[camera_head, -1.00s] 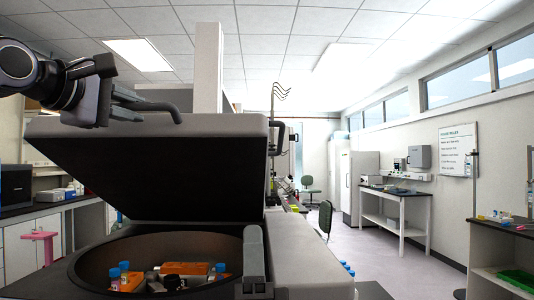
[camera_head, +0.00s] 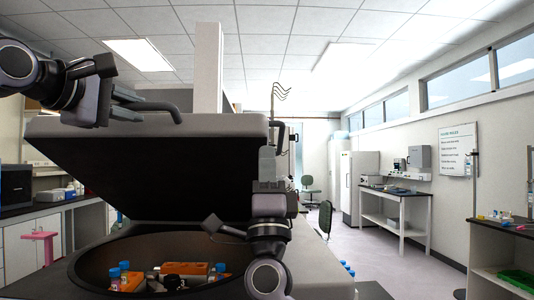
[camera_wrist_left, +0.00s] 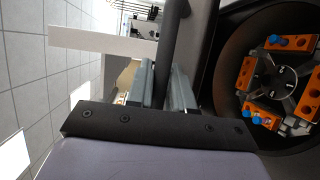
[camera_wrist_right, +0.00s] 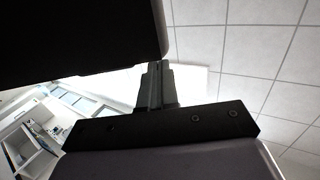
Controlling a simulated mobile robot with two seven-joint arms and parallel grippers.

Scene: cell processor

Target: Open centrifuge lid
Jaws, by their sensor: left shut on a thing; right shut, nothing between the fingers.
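The centrifuge lid (camera_head: 150,175) is tilted up, its dark underside facing me. The open bowl (camera_head: 95,262) below shows orange tube holders (camera_head: 185,268) and blue-capped tubes (camera_head: 113,275); they also show in the left wrist view (camera_wrist_left: 262,118). My left gripper (camera_head: 122,97) is at the lid's raised front edge, shut on the dark handle bar (camera_head: 150,106). The left wrist view shows the bar (camera_wrist_left: 172,45) between its fingers (camera_wrist_left: 165,90). My right gripper (camera_head: 267,160) is shut and empty, pointing up beside the lid's right edge. Its closed fingers (camera_wrist_right: 154,85) show below the lid's dark edge (camera_wrist_right: 80,40) in the right wrist view.
My right forearm covers part of the bowl's right rim. A bench (camera_head: 45,208) with equipment stands at the left. A side table (camera_head: 395,193) and a white refrigerator (camera_head: 360,180) are farther back at the right. The floor (camera_head: 400,265) between is clear.

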